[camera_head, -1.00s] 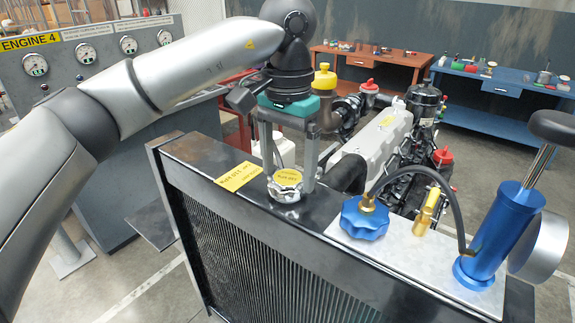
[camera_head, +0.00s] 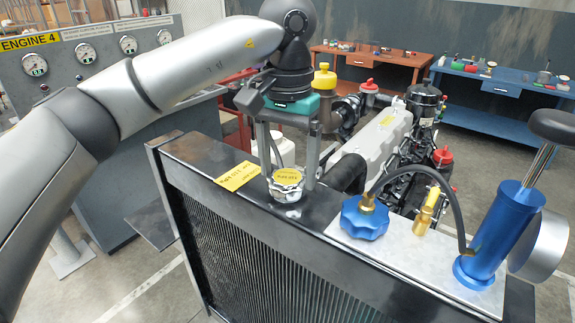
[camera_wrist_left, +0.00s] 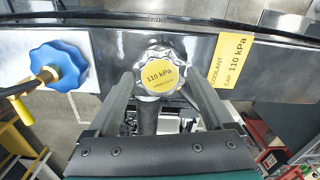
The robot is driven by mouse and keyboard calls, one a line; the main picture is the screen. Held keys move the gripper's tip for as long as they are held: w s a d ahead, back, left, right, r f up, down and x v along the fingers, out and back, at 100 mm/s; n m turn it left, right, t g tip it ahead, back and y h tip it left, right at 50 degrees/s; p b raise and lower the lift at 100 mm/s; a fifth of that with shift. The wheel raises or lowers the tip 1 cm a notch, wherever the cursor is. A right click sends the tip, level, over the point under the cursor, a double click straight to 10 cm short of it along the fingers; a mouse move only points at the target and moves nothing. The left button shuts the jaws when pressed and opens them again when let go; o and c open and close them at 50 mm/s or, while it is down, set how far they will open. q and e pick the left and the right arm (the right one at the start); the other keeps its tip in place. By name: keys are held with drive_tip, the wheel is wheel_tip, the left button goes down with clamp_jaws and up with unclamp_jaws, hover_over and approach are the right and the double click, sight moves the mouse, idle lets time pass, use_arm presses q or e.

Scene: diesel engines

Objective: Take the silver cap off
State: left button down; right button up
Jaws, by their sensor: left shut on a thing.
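The silver cap (camera_head: 286,188) sits on the top of the radiator (camera_head: 215,156), near its middle. It has a scalloped rim and a yellow disc reading 110 kPa, and it also shows in the left wrist view (camera_wrist_left: 157,56). My left gripper (camera_head: 289,180) reaches down from above with one finger on each side of the cap, shut on its rim. In the left wrist view the left gripper's fingers (camera_wrist_left: 158,80) flank the cap. The cap looks upright, and I cannot tell whether there is a gap beneath it. My right gripper is not in view.
A yellow coolant label (camera_head: 239,176) lies left of the cap. On a plate to the right are a blue knob (camera_head: 365,218), a brass fitting (camera_head: 425,212) and a blue hand pump (camera_head: 498,236) with a hose. The engine (camera_head: 385,140) stands behind.

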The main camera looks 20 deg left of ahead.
sight(288, 176)
use_arm(q)
drive_tip(key=n, duration=0.5)
drive_tip(key=shift+r, duration=0.15)
drive_tip(key=shift+r+p, duration=2.4)
drive_tip(key=shift+r, duration=0.65)
